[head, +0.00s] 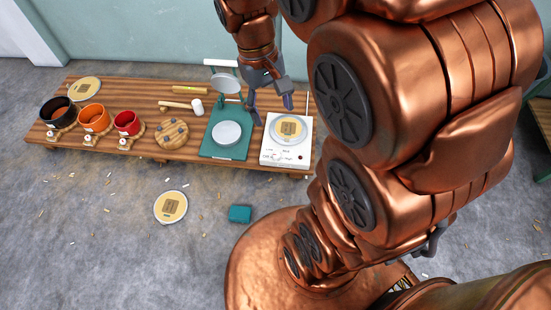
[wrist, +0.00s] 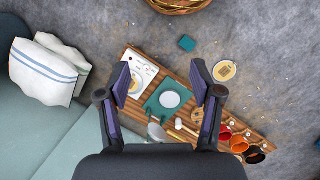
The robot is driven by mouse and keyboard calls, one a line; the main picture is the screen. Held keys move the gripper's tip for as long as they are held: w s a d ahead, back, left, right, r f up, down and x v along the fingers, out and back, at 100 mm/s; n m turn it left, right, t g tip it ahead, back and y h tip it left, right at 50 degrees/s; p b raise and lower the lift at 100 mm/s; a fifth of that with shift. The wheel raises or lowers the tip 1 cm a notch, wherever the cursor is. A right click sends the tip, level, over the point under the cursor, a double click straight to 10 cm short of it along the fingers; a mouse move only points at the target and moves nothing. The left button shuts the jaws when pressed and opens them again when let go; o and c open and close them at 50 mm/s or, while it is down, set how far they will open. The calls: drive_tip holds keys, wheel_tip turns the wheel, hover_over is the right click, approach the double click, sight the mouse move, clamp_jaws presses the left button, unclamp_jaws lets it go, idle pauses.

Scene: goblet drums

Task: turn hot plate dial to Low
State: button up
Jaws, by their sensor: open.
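The hot plate (head: 273,154) is a white box at the right end of the low wooden table, with a small dial and markings along its front edge. A round disc with a tan square label (head: 289,128) lies on its top. The dial setting is too small to read. The hot plate also shows in the wrist view (wrist: 147,72), partly behind a finger. My gripper (head: 270,103) is above the table, near the back of the hot plate and the green press. In the wrist view my gripper (wrist: 164,84) has its fingers wide apart with nothing between them.
On the wooden table (head: 75,146) are a green press (head: 222,147), a mallet (head: 182,104), a round wooden board (head: 172,135) and black, orange and red pots (head: 95,118). A labelled disc (head: 171,206) and a teal block (head: 240,214) lie on the floor. Pillows (wrist: 45,70) are at left in the wrist view.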

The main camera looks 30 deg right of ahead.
drive_tip(key=w+d+f+g+b, duration=0.1)
drive_tip(key=w+d+f+b, duration=0.25)
drive_tip(key=w+f, duration=0.3)
drive_tip(key=w+d+f+b, duration=0.3)
drive_tip(key=w+f+b, duration=0.2)
drive_tip(key=f, duration=0.2)
drive_tip(key=n+g+b, duration=0.1)
drive_tip(key=b, duration=1.4)
hover_over(276, 154)
drive_tip(key=a, duration=0.2)
wheel_tip(276, 154, down, 30)
drive_tip(key=r, duration=0.1)
drive_tip(key=shift+n, duration=0.4)
drive_tip(key=f+b, duration=0.3)
drive_tip(key=f, duration=0.6)
drive_tip(key=d+f+b, duration=0.1)
drive_tip(key=f+b, duration=0.3)
drive_tip(key=f, duration=0.4)
drive_tip(key=d+f+b, duration=0.1)
drive_tip(key=f+b, duration=0.3)
drive_tip(key=f, duration=0.5)
drive_tip(key=shift+f, duration=0.35)
drive_tip(key=c, duration=1.1)
